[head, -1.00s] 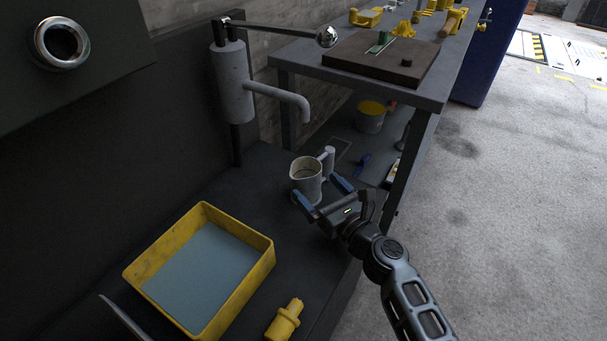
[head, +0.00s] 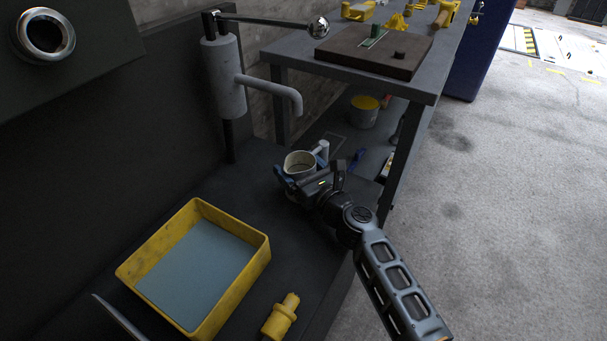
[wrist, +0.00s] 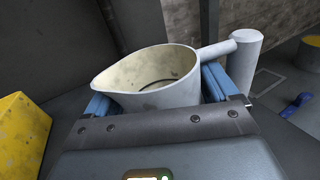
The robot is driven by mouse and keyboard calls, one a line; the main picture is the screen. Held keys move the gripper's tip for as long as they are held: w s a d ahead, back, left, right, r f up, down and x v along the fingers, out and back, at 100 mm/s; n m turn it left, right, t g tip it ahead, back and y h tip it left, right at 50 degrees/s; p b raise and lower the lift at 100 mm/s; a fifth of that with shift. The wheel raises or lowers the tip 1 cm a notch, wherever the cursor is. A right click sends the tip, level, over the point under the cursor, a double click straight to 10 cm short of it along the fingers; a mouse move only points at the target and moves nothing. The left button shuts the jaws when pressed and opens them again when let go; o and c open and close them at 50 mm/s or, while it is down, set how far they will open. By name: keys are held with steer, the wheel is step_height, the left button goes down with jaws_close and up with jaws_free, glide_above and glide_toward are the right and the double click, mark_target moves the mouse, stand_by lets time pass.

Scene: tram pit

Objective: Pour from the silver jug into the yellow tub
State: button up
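The silver jug (head: 300,159), pale grey-white with a spout, stands upright on the dark bench. In the wrist view the jug (wrist: 150,85) has its spout to the left; a stub on its right leads to an upright pale cylinder (wrist: 243,62) that looks like its handle. The yellow tub (head: 250,268) lies nearer, to the left, with a flat blue-grey surface inside; its yellow corner also shows in the wrist view (wrist: 22,130). My gripper (head: 300,178) has its blue fingers on either side of the jug. Whether they press on it is unclear, and the fingertips are partly hidden.
A yellow fitting (head: 281,318) lies near the bench's front edge. A higher table (head: 430,88) with a brown board stands at the back right. Bench between tub and jug is clear.

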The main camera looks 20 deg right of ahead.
mark_target(298, 158)
steer(key=c, duration=0.8)
steer(key=shift+r+p, duration=0.35)
steer(key=shift+r, duration=0.05)
steer(key=shift+c, duration=0.2)
step_height(298, 158, up, 4)
steer(key=p, duration=0.3)
steer(key=shift+r, duration=0.1)
steer(key=s+d+r+p, duration=0.3)
steer(key=s+d+r, duration=0.2)
steer(key=d, duration=0.5)
steer(key=shift+d+r+p, duration=0.3)
steer(key=shift+r, duration=0.25)
steer(key=o, duration=0.7)
steer(key=shift+c, duration=0.2)
steer(key=c, duration=0.6)
steer(key=shift+o, duration=0.2)
